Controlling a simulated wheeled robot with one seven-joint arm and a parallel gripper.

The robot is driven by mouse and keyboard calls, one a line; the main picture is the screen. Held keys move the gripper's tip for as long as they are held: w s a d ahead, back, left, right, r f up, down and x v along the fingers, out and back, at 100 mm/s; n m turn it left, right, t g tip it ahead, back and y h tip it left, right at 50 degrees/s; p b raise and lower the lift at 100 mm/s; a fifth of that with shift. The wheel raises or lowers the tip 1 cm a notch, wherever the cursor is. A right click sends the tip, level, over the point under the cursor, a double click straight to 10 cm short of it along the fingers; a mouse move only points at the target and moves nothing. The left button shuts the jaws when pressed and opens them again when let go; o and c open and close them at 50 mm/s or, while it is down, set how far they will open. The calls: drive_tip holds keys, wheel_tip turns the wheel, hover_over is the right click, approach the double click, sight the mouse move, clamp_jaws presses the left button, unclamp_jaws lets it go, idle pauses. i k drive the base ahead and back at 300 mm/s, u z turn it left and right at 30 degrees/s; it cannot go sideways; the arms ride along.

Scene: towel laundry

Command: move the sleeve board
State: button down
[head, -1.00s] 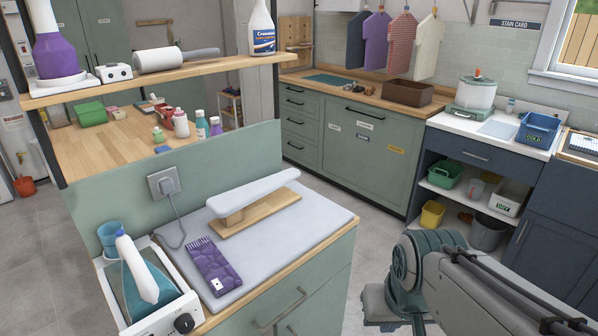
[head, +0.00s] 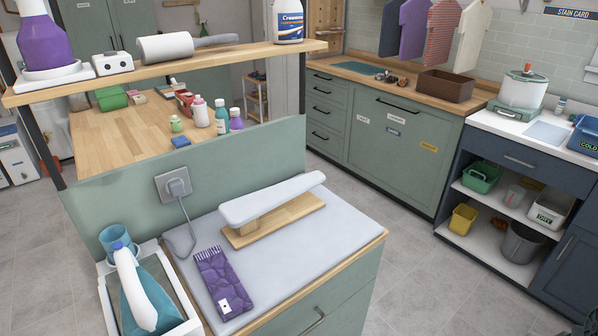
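The sleeve board (head: 274,200) stands on the grey pressing pad (head: 335,225) on the green cabinet in the foreground of the head view. It has a padded light-grey top and a wooden base (head: 272,221), and lies slanted with its narrower end toward the upper right. A purple folded towel (head: 223,283) with a fringed end lies on the pad in front of it, apart from the base. My gripper is not in view.
A socket with a plugged-in cord (head: 174,187) is on the panel behind. A wooden shelf (head: 180,67) overhangs at the back. Grey floor (head: 405,265) lies open to the right.

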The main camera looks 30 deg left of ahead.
sight(253, 217)
drive_tip(key=i, duration=0.9)
drive_tip(key=u, duration=2.35)
drive_tip(key=i, duration=0.45)
drive_tip(key=u, duration=0.05)
